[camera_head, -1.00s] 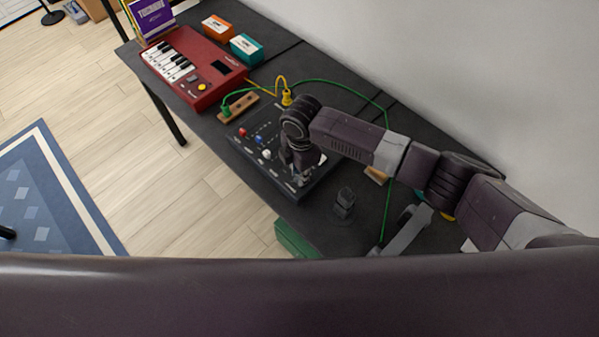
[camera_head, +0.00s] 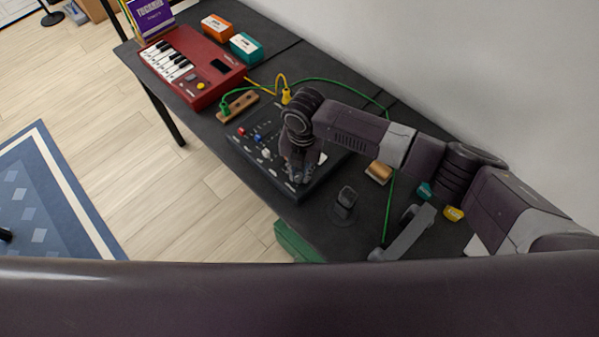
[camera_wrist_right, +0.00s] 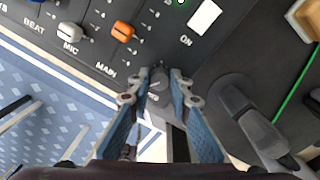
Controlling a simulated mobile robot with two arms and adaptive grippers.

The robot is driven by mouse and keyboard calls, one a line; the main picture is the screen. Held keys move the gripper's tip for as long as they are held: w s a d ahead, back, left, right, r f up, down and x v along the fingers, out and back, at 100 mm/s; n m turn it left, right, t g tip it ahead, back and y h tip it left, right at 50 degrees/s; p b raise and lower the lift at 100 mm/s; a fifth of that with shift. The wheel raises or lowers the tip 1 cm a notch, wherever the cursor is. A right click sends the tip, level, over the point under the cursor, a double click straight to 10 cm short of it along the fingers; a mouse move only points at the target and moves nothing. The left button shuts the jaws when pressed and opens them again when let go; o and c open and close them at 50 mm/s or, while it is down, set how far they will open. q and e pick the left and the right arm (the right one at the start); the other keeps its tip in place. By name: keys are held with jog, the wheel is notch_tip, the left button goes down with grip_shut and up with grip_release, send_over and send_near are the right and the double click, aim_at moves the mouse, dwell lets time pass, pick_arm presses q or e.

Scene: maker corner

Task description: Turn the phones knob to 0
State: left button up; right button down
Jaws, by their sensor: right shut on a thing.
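The black mixer panel (camera_head: 248,153) lies on the dark table, and its surface also fills the top of the right wrist view (camera_wrist_right: 180,48). The phones knob (camera_wrist_right: 159,82) is small, round and grey with a pale mark, near the panel's edge. My right gripper (camera_wrist_right: 160,92) is shut on the knob, one fingertip on each side. In the head view my right gripper (camera_head: 297,178) points down at the panel's near corner and hides the knob. My left gripper is not in view.
An orange MAIN slider (camera_wrist_right: 122,31), a white MIC slider (camera_wrist_right: 70,32) and a white ON button (camera_wrist_right: 205,18) are close by. A dark upright object (camera_head: 345,200) stands beside the panel. A red keyboard (camera_head: 190,68) and a green cable (camera_head: 330,82) lie farther back.

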aim_at(302, 175)
jog(key=shift+w+r+n, duration=0.1)
jog(key=shift+w+n, duration=0.05)
jog(key=shift+n, duration=0.25)
jog(key=c, duration=1.8)
grip_release()
jog(key=shift+o, duration=0.2)
notch_tip(302, 175, up, 12)
jog(key=shift+d, duration=0.25)
